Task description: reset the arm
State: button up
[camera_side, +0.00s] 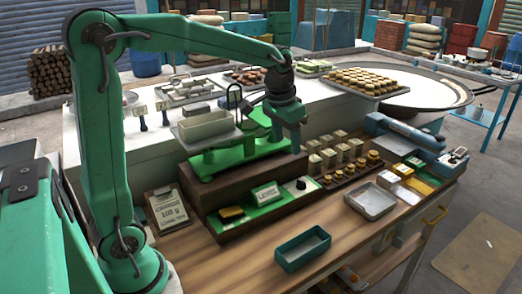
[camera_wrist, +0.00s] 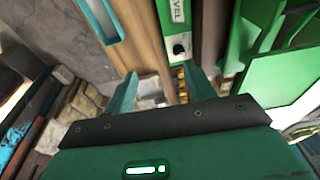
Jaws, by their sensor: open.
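My gripper (camera_side: 294,138) hangs at the end of my green arm, above the right end of the green balance scale (camera_side: 215,162) in the side view. Whether it touches the scale is hard to tell. In the wrist view my gripper (camera_wrist: 165,88) shows two teal fingers spread apart, with nothing visible held between them. The scale carries a pale metal pan (camera_side: 205,125) on its left side. Part of the green scale also shows at the right of the wrist view (camera_wrist: 270,75).
Small weights (camera_side: 350,170) stand in rows right of the scale. A card on a clipboard (camera_side: 168,210), a teal tray (camera_side: 303,248) and a grey metal tray (camera_side: 372,201) lie on the wooden bench. A tray of round pieces (camera_side: 365,80) sits behind. Bare wood lies along the front.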

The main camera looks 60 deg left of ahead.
jog(key=s+d+t, duration=0.1)
jog(key=s+d, duration=0.1)
jog(key=s, duration=0.7)
jog(key=s+d+t, duration=0.2)
jog(key=s, duration=0.8)
jog(key=shift+s+r, duration=0.15)
jog(key=shift+r, duration=0.05)
